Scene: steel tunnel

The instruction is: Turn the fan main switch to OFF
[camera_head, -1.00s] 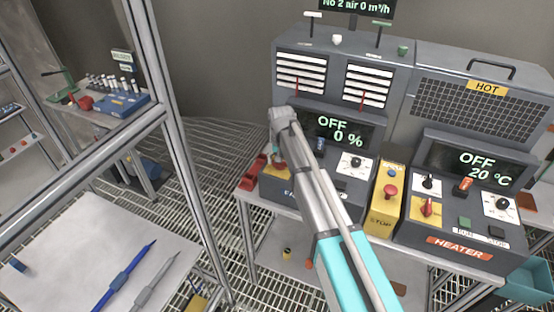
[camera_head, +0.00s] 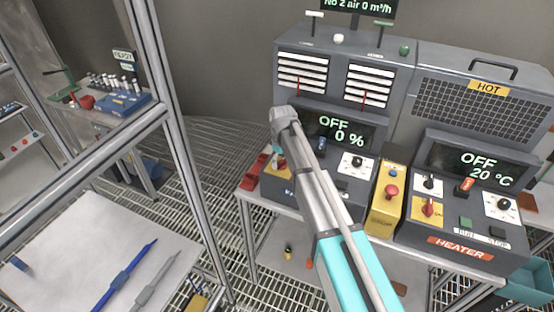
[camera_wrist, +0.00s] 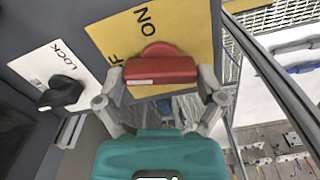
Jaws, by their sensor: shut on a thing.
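The red fan main switch handle (camera_wrist: 160,70) sits on a yellow plate (camera_wrist: 195,45) in the wrist view. The plate reads ON, and the end of a second word, F, shows left of the handle. My gripper (camera_wrist: 160,98) has one finger at each end of the handle and is shut on it. The handle lies nearly level in this view. In the head view my arm hides most of the switch; part of the yellow plate (camera_head: 277,170) shows. The fan display (camera_head: 340,130) reads OFF and 0 %.
A black LOCK knob (camera_wrist: 62,92) is close left of the switch. A yellow box with a red stop button (camera_head: 390,192) and the heater unit (camera_head: 460,215) stand to the right. A metal frame post (camera_head: 170,120) rises left of my arm.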

